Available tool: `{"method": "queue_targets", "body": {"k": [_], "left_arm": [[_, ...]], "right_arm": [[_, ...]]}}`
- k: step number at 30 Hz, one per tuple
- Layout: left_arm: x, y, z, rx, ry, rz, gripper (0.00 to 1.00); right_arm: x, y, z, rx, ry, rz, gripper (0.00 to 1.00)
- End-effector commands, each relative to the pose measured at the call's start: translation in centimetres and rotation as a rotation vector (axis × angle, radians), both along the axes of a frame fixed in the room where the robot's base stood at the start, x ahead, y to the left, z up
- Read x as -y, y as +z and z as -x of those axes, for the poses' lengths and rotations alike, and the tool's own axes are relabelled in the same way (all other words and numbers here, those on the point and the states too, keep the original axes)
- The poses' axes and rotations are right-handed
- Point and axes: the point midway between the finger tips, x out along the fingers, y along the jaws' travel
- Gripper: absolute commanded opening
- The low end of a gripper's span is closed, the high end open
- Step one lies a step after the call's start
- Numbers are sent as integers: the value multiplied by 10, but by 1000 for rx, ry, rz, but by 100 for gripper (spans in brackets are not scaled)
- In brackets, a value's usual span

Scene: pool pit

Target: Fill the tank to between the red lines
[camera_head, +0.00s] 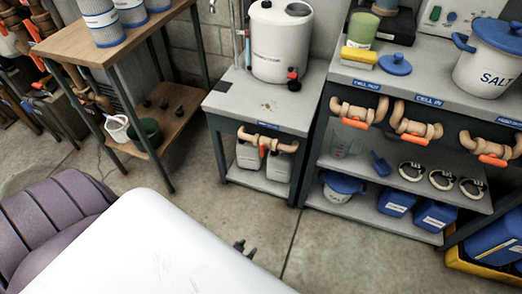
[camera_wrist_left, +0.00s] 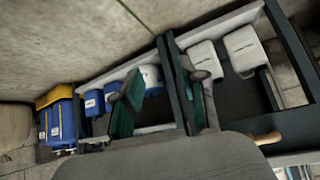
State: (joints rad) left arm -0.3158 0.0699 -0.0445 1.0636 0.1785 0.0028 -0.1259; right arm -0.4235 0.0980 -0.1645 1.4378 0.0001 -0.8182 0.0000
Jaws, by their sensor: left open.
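The white round tank (camera_head: 281,45) stands upright on a grey-topped stand (camera_head: 262,97) against the wall. A small red and black valve (camera_head: 292,80) is low on its front. A thin upright tube (camera_head: 247,40) runs beside its left side; marks and water level are too small to read. My left gripper (camera_head: 245,249) shows only as dark fingertips past the white arm part, low over the floor and apart from the tank. In the left wrist view its two fingers (camera_wrist_left: 155,98) are spread with nothing between them. My right gripper is not seen.
Two white jugs (camera_head: 264,157) sit on the stand's lower shelf. Orange-handled pipes (camera_head: 408,128) stick out of the right bench, which carries a salt bucket (camera_head: 488,65). A wooden table (camera_head: 95,37) is at left. The concrete floor (camera_head: 185,205) between is clear.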

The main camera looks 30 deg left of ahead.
Motion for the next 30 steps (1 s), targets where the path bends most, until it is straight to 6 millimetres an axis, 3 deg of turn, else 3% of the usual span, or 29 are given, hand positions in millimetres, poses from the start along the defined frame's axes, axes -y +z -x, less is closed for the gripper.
{"method": "queue_targets", "body": {"k": [1, 6, 10, 15, 19, 23, 30], "left_arm": [[-8, -2, -28, 95, 26, -1, 42], [-41, 52, -99, 395, 112, -15, 42], [-66, 100, -130, 598, 173, -36, 42], [-88, 148, -145, 768, 223, -62, 42], [-95, 165, -148, 818, 239, -71, 42], [-99, 168, -158, 827, 241, -73, 42], [-109, 167, -203, 826, 240, -71, 42]], "right_arm": [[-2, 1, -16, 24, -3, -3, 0], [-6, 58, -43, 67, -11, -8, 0], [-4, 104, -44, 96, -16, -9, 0], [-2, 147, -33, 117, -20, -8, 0], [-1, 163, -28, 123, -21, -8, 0], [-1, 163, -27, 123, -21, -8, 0], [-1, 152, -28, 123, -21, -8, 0]]}}
